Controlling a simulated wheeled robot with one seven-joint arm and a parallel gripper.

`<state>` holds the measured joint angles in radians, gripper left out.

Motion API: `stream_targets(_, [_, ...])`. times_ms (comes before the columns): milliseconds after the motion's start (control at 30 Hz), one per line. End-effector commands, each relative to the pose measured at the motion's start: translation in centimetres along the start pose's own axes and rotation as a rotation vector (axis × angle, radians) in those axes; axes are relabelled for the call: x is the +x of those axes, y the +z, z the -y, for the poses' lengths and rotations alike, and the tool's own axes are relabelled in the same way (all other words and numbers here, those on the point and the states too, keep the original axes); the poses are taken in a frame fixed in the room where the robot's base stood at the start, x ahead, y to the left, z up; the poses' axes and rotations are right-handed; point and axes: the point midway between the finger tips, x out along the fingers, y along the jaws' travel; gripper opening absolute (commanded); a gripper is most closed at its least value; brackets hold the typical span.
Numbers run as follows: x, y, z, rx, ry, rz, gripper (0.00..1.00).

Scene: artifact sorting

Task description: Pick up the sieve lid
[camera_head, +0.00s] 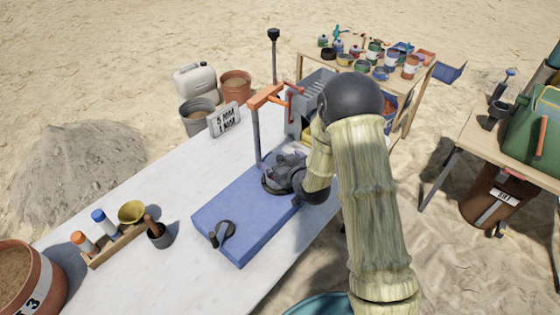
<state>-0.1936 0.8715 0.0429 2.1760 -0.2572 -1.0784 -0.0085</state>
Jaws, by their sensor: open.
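My gripper (282,176) is low over the far part of a blue mat or slab (240,208) on the pale table (150,235). A dark round piece (267,187) shows at its fingers; it may be the sieve lid, but my gripper hides much of it. I cannot tell whether the fingers touch it. The gap between the fingers is hard to make out. A small dark piece with a short upright knob (222,234) lies near the mat's front left corner. My pale, ribbed arm covers the right of the mat.
An orange-topped post (256,135) stands close behind my gripper, with a grey crate-like box (312,95) beyond. A sign (224,120) stands at the table's back edge. A wooden rack (115,243) and a dark cup (158,235) stand left.

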Motion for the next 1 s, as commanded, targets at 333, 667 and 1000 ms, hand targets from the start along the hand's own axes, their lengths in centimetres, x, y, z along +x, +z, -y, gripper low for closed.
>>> stream_targets(333, [2.0, 0.0, -0.1, 0.0, 0.0, 0.0, 1.0])
stream_targets(667, [1.9, 0.0, -0.1, 0.0, 0.0, 0.0, 1.0])
stream_targets(1000, [1.9, 0.1, -0.1, 0.001, 0.001, 0.003, 0.45])
